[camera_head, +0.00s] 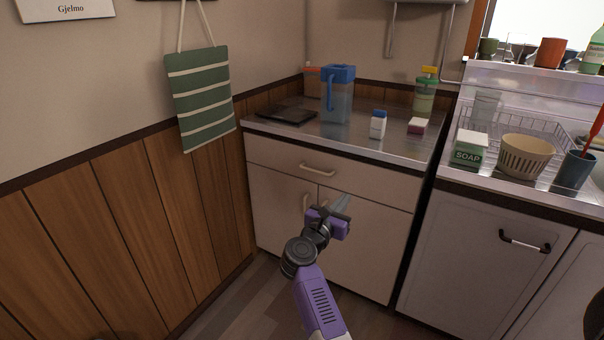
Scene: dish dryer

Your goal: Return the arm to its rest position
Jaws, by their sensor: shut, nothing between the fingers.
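My gripper (343,203) is at the end of my purple and grey arm, in the lower middle of the head view. It is shut and I see nothing held in it. It shows in front of the doors of the cream cabinet (370,238), below the counter top. I cannot tell how far it is from the doors, or whether it touches them. The arm reaches up from the bottom edge of the picture.
The steel counter (350,143) carries a blue-lidded pitcher (337,95), a dark flat tray (287,115) and small bottles. At right are a dish rack (540,125), a soap box (469,149) and a cream basket (525,157). A wood-panelled wall (130,220) stands at left. Bare floor shows below.

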